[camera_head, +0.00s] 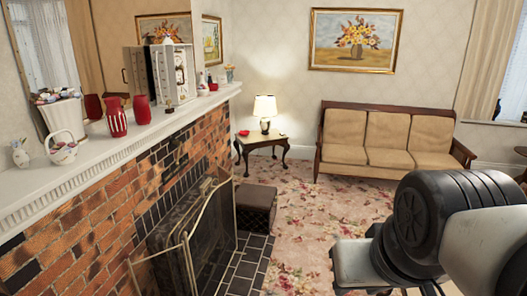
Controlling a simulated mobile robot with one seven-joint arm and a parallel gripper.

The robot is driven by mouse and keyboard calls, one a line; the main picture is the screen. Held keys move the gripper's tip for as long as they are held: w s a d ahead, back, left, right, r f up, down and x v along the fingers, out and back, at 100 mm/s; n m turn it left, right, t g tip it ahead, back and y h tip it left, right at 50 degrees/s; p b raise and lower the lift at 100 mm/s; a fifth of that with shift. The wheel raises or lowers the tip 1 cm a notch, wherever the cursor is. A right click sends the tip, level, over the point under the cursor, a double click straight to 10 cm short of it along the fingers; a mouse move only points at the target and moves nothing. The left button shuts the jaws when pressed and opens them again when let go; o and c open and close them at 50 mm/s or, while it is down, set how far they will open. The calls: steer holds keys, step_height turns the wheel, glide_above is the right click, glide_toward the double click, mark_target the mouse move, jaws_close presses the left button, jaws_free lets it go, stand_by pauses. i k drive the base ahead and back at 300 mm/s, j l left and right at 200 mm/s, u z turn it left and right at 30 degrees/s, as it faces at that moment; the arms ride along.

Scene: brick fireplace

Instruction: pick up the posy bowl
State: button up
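A small white china basket (62,148) with a looped handle and coloured flowers stands near the front edge of the white mantel shelf at the left. It looks most like the posy bowl, though I cannot be certain. A smaller white pot with flowers (20,154) stands to its left. A tall white fluted vase with flowers (62,114) stands behind the basket. My arm fills the lower right, far across the room view from the mantel. My gripper's fingers do not show.
The mantel shelf (30,186) also holds red vases (116,122), a pale clock (173,74) and small ornaments. Below are the brick fireplace (85,220) and a fire screen (205,240). A footstool (256,207), side table (262,142) and sofa (388,140) stand beyond. Carpet (310,220) lies open between.

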mark_target(202, 91)
steer(key=i, duration=3.3)
steer(key=i+l+u, duration=0.1)
steer(key=i+u, duration=0.15)
steer(key=i, duration=0.3)
steer(key=i+l+u, duration=0.25)
steer(key=i, duration=0.25)
steer(key=j, duration=0.1)
